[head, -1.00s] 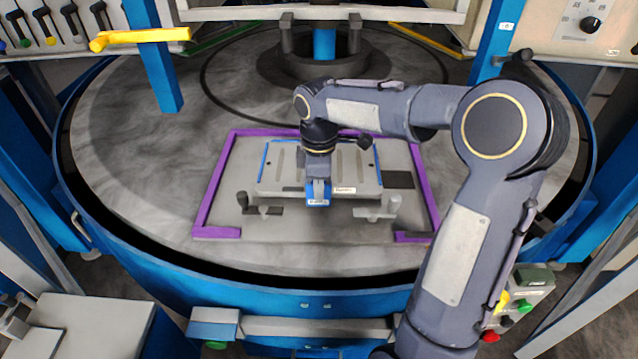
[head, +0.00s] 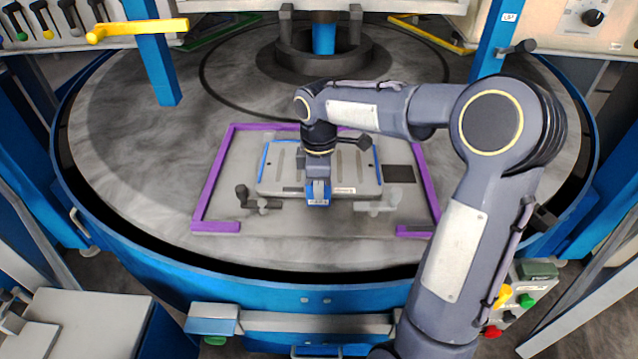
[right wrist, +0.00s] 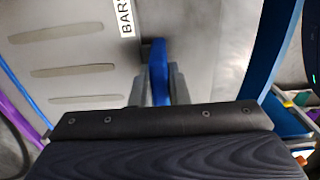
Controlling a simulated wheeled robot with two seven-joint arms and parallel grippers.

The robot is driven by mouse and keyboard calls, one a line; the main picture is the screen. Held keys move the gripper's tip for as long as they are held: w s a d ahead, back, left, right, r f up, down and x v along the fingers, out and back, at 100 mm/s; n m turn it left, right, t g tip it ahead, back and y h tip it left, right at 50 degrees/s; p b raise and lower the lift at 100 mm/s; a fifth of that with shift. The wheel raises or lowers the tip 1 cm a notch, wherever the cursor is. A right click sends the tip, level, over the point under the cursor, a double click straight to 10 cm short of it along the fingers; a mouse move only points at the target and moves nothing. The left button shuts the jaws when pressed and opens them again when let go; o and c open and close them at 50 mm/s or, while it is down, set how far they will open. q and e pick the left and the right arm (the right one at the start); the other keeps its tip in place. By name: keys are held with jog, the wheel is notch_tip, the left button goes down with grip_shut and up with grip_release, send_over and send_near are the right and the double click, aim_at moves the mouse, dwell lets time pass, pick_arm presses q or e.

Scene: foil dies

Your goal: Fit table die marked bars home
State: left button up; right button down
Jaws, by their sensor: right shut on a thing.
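The die marked BARS is a grey slotted plate (head: 278,175) inside the purple frame (head: 208,188) on the round table (head: 130,170). Its white label (head: 344,190) is on the front edge and also reads in the right wrist view (right wrist: 126,16). My right gripper (head: 318,184) points down at the middle of the die's front edge. In the right wrist view its grey fingers are shut on an upright blue tab (right wrist: 158,75) at that edge. My arm hides part of the die. I cannot tell whether the die touches the surface below. My left gripper is out of view.
A dark square (head: 398,174) lies right of the die. Blue posts (head: 155,60) rise at the back. The table's left side is clear.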

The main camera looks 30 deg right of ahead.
jog(key=shift+f, duration=0.35)
jog(key=c, duration=1.3)
grip_release()
jog(key=shift+f, duration=0.15)
notch_tip(320, 180, up, 8)
jog(key=shift+b, duration=0.35)
